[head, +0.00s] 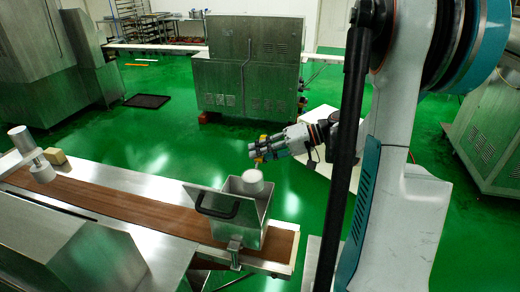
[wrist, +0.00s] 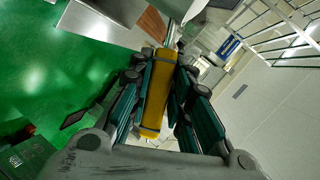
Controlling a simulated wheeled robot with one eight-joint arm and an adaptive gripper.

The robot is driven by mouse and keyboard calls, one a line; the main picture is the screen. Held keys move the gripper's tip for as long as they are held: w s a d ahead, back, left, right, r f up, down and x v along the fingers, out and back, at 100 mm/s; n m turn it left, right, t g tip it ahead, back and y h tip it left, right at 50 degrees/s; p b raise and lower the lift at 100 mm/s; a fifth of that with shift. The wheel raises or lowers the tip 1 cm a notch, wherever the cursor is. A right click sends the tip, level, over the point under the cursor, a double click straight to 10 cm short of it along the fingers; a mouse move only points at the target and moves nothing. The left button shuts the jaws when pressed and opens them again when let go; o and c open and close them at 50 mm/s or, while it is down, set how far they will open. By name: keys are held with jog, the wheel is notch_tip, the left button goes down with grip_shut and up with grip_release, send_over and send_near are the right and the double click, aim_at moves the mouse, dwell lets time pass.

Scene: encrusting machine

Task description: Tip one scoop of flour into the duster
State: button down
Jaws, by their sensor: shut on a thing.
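The duster looks to be the open-topped metal box (head: 247,230) at the near end of the conveyor in the head view. A panel with a black handle (head: 218,207) leans at its left side. My gripper (head: 262,154) is above and slightly behind the box. It is shut on the yellow handle of the scoop (wrist: 156,95), which fills the space between the fingers in the wrist view. A pale rounded shape (head: 252,182) shows below my gripper, over the box opening; it may be the scoop's bowl. Whether it holds flour, and the box's inside, cannot be seen.
A brown conveyor belt (head: 120,203) runs left from the box along a metal table. A metal cabinet (head: 248,75) stands behind on the green floor. A white surface (head: 316,160) is behind my wrist. Open floor lies between.

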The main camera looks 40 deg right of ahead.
jog(key=shift+w+a+r+n+g+h+p, duration=0.15)
jog(key=shift+r+g+h+p, duration=0.25)
jog(key=shift+h+p, duration=0.75)
jog(key=shift+s+a+r+n+g+h+p, duration=0.1)
jog(key=shift+a+r+n+g+h+p, duration=0.3)
jog(key=shift+p, duration=1.45)
jog(key=shift+w+a+r+g+h+p, duration=0.2)
jog(key=shift+a+g+h+p, duration=0.3)
jog(key=shift+h+p, duration=0.9)
jog(key=shift+w+a+f+n+g+h+b, duration=0.35)
jog(key=shift+w+a+g+h, duration=0.4)
jog(key=shift+a+h, duration=1.1)
jog(key=shift+w+a+f+n+g+h+b, duration=0.35)
jog(key=shift+a+g+h, duration=0.7)
jog(key=shift+h, duration=1.55)
jog(key=shift+w+a+f+n+g+h+b, duration=0.35)
jog(key=shift+w+a+g+h, duration=0.45)
jog(key=shift+a+h, duration=1)
jog(key=shift+s+d+r+h+b, duration=0.1)
jog(key=shift+d+h+b, duration=0.25)
jog(key=shift+h, duration=0.35)
